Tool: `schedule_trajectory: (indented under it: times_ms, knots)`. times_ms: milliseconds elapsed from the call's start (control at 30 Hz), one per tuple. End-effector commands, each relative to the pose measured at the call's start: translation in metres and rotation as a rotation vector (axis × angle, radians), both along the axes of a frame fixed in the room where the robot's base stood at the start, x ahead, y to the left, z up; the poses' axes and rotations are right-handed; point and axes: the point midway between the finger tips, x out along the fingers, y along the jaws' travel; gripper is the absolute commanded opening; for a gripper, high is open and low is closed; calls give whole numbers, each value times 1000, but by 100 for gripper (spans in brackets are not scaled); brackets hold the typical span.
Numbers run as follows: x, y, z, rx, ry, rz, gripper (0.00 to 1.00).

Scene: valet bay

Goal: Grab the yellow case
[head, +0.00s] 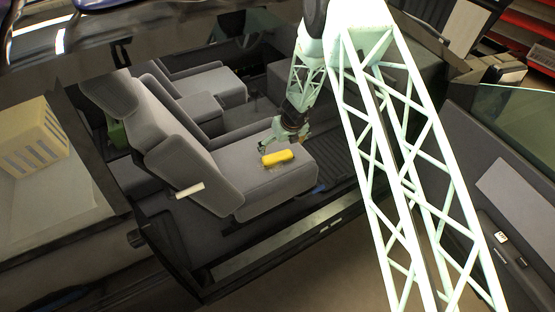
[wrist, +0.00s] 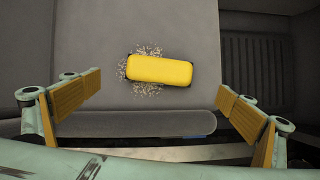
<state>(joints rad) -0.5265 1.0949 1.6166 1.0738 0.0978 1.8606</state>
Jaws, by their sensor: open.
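The yellow case (head: 277,157) lies on the grey front seat (head: 240,170) of the car, near the seat's front. In the wrist view the yellow case (wrist: 160,69) is a rounded bar lying lengthwise across the picture, with dark ends and pale crumbs around it. My gripper (head: 286,146) is just behind and above the case in the head view. In the wrist view my gripper (wrist: 160,100) is open, its wood-coloured finger pads wide apart on either side of the case, with nothing between them in contact.
The seat back (head: 180,145) rises left of the case. The door sill (head: 270,245) runs along the near side. A dark ribbed floor mat (wrist: 262,65) lies right of the seat. A pale yellow slotted crate (head: 35,140) stands at the far left. The seat around the case is clear apart from crumbs.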

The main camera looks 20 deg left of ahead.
Motion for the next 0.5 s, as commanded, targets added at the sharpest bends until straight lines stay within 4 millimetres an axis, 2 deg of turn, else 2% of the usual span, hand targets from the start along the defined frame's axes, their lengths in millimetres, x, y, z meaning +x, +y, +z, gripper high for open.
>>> schedule_trajectory:
  times_ms: [500]
  knots:
    - [15, 14, -50, 0, 0, 0, 100]
